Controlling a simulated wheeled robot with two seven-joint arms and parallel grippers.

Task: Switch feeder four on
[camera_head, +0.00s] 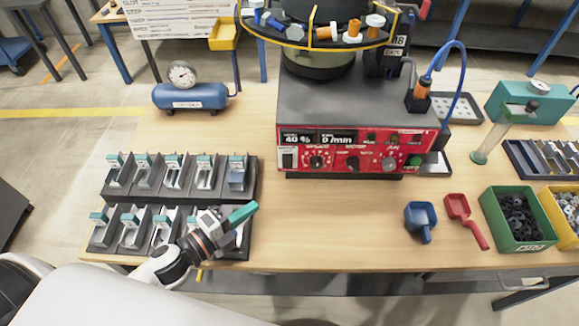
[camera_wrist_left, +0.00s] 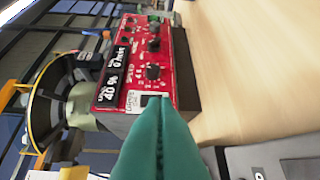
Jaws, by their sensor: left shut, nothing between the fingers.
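The bowl feeder (camera_head: 340,105) is a grey box with a red control panel (camera_head: 345,149) facing me and a dark bowl on top. Its displays read 40 % and 0 /min. A pale plate with a dark rocker switch (camera_head: 288,158) sits at the panel's left end; the plate also shows in the left wrist view (camera_wrist_left: 132,101). My left gripper (camera_head: 241,214) has teal fingers, shut and empty. It is in front and left of the panel, above the front left rack. In the left wrist view its fingertips (camera_wrist_left: 162,104) overlap the switch's lower part. My right gripper is not visible.
Two dark racks (camera_head: 255,178) with teal-topped parts stand at left, behind and under my left gripper. A blue air tank (camera_head: 190,97) stands behind them. Blue (camera_head: 420,218) and red (camera_head: 465,218) scoops and a green bin (camera_head: 494,210) are at right. The table before the panel is clear.

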